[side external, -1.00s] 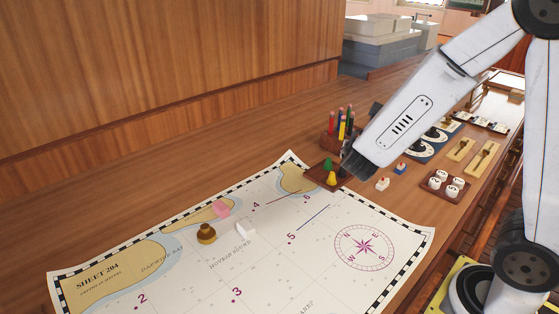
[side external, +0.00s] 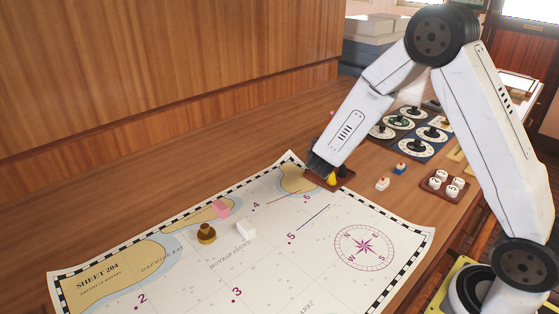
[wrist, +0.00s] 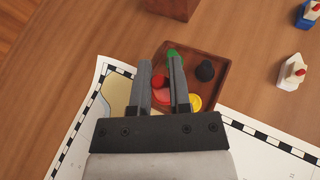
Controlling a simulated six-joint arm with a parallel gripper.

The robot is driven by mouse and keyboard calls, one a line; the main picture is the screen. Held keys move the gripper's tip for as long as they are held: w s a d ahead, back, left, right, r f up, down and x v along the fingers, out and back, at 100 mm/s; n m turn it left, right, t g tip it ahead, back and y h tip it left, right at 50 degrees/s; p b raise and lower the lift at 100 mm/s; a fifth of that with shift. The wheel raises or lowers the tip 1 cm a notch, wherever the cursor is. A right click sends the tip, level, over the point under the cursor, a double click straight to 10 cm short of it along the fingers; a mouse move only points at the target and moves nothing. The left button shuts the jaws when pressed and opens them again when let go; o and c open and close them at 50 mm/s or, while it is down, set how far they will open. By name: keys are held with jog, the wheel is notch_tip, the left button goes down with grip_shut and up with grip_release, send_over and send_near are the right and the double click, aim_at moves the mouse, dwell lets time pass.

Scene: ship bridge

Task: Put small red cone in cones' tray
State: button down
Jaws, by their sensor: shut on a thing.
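In the wrist view the small red cone (wrist: 160,84) is between the two fingers of my gripper (wrist: 161,65), which is shut on it. The cones' tray (wrist: 224,82) is a dark brown square under and beside the fingers. It holds a green cone (wrist: 172,54), a black cone (wrist: 205,71) and a yellow cone (wrist: 195,103). In the side view my gripper (side external: 320,172) is at the tray's left part, next to the yellow cone (side external: 332,178), and hides the red and green cones. I cannot tell whether the red cone touches the tray.
The tray (side external: 343,183) stands at the chart's (side external: 270,250) far corner. A brown block (wrist: 172,8) is just beyond it. Small red-topped white and blue pieces (side external: 382,184) (side external: 400,168) stand to the right. Pink and white blocks and a brown knobbed piece lie on the chart.

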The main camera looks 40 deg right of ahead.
jog(key=shift+w+d+f, duration=0.15)
jog(key=shift+w+f, duration=0.45)
jog(key=shift+f, duration=0.1)
jog(key=shift+w+d+f, duration=0.15)
jog(key=shift+w+f, duration=0.4)
jog(key=shift+f, duration=0.15)
jog(key=shift+w+f, duration=0.25)
jog(key=shift+f, duration=1.55)
jog(key=shift+f, duration=0.1)
jog(key=c, duration=0.6)
grip_release()
